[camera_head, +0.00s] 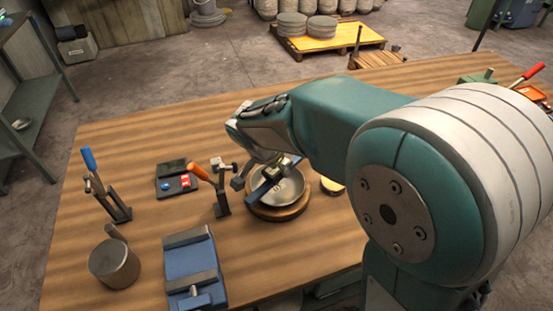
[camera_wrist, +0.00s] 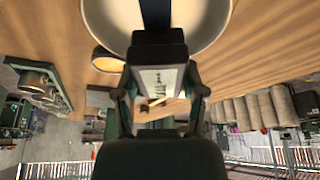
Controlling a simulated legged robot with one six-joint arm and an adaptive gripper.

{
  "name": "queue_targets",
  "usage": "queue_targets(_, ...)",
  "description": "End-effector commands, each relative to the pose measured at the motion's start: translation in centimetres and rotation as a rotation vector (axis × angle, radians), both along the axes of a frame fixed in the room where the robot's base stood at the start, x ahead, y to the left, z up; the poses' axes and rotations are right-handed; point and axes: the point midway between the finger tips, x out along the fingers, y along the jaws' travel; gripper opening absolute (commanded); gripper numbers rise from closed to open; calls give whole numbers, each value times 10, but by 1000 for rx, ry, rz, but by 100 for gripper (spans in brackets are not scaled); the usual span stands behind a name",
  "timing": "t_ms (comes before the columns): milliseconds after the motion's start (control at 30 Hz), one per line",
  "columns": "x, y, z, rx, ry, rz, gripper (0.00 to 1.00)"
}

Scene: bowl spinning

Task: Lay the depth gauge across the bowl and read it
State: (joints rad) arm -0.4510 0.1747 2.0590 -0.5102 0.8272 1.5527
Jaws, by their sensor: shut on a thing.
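The bowl (camera_head: 290,186) is a shallow grey metal dish on a round wooden base (camera_head: 283,213) in the middle of the table. In the wrist view the bowl's pale rim (camera_wrist: 222,32) fills the top. My gripper (camera_head: 272,172) is over the bowl, shut on the depth gauge (camera_head: 264,188). The gauge's dark bar (camera_wrist: 155,12) runs over the bowl in the wrist view, and its body with a pale display (camera_wrist: 158,80) sits between my fingers. I cannot tell whether the bar touches the rim. The display's reading is not legible.
An orange-handled clamp (camera_head: 222,203) stands just left of the bowl, and a small round tin (camera_head: 332,187) sits to its right. A black tray (camera_head: 176,182), a blue-handled clamp (camera_head: 110,198), a metal cylinder (camera_head: 115,266) and a blue vise (camera_head: 193,262) stand farther left.

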Motion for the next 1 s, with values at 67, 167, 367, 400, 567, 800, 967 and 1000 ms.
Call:
queue_targets(67, 0, 0, -5, 0, 0, 1, 0)
queue_targets(167, 0, 0, -8, 1, -1, 0, 0)
queue_targets(367, 0, 0, -9, 1, -1, 0, 0)
queue_targets(400, 0, 0, -9, 1, -1, 0, 0)
queue_targets(567, 0, 0, -9, 1, -1, 0, 0)
queue_targets(800, 0, 0, -11, 1, -1, 0, 0)
queue_targets(967, 0, 0, -12, 1, -1, 0, 0)
queue_targets(1000, 0, 0, -12, 1, -1, 0, 0)
